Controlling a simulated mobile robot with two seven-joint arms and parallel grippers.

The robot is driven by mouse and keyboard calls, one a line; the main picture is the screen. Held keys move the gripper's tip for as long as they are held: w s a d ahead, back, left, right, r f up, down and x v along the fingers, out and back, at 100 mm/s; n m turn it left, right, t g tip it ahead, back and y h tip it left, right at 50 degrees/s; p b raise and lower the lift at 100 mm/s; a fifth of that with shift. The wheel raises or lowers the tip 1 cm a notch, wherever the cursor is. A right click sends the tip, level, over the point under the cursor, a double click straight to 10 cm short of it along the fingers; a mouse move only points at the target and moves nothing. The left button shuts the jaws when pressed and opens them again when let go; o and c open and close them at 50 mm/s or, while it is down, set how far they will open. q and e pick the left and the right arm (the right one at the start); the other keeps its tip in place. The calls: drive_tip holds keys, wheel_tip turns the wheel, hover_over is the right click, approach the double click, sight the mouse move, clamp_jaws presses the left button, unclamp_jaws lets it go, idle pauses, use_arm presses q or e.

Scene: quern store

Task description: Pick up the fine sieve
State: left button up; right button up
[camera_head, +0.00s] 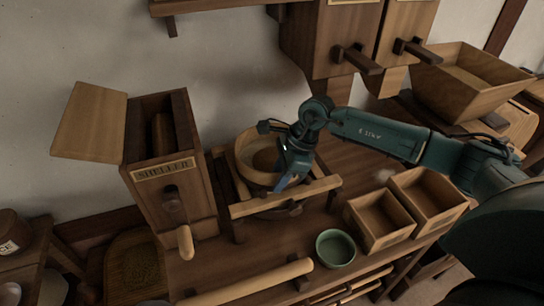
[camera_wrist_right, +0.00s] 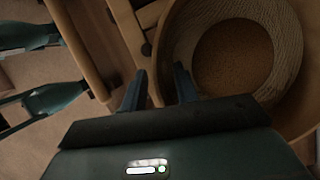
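The fine sieve (camera_head: 246,168) looks like the round, wooden-walled vessel on the slatted wooden stand in the head view. In the right wrist view the sieve (camera_wrist_right: 287,75) shows a pale inner wall and a brown, grainy round bottom. My right gripper (camera_head: 284,184) is at the sieve's right front side, pointing down. In the wrist view its two fingers (camera_wrist_right: 160,82) stand apart, with the wooden rim between them. Whether they touch the rim is hard to see. The gripper hides part of the sieve's right side in the head view. My left gripper does not show.
A box marked SHELLER (camera_head: 165,172) stands left of the sieve. A green bowl (camera_head: 335,248) and two open wooden boxes (camera_head: 381,222) stand on the table to the right. A hopper (camera_head: 470,84) is at the back right. A wooden roller (camera_head: 250,283) lies along the front.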

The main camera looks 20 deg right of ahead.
drive_tip(key=shift+f, duration=0.1)
drive_tip(key=shift+c, duration=0.2)
clamp_jaws()
idle(0.4)
